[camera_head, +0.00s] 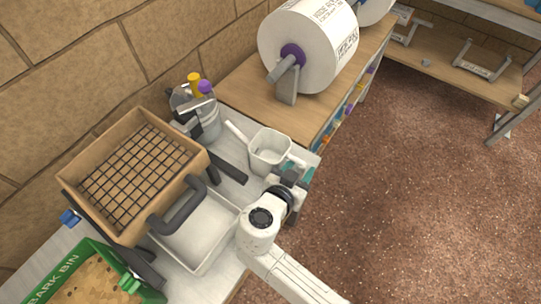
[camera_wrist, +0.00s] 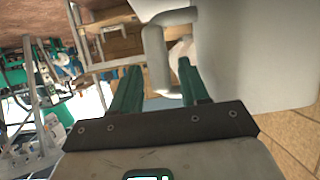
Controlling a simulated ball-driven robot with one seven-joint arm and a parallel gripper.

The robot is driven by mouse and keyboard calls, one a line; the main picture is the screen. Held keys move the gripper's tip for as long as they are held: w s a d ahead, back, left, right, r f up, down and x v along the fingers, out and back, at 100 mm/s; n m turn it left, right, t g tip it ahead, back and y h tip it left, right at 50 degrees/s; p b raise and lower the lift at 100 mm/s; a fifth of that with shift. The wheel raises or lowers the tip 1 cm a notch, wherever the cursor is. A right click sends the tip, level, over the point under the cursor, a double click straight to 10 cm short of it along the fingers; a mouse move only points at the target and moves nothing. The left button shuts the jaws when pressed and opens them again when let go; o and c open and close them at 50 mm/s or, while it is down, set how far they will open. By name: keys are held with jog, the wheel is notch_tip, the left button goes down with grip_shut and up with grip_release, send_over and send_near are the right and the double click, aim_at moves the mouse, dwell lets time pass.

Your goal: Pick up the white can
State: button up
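The white can (camera_head: 268,152) stands upright on the pale worktop, with a long spout to the upper left and a handle toward my gripper. In the wrist view the can (camera_wrist: 252,55) fills the upper right, and its looped handle (camera_wrist: 156,55) shows between my two green fingers. My gripper (camera_head: 300,168) is at the can's lower right side in the head view. In the wrist view my gripper (camera_wrist: 158,66) is open, with a gap on both sides of the handle. I cannot tell whether the fingertips reach past the handle.
A brown crate with a wire grid (camera_head: 140,172) and a white tray (camera_head: 192,238) stand left of the can. A grey container with tools (camera_head: 205,118) is behind it. A wooden bench with a large white roll (camera_head: 312,45) is beyond. The brown floor at right is open.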

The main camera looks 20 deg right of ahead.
grip_shut()
jog(key=shift+r, duration=0.1)
dwell(0.3)
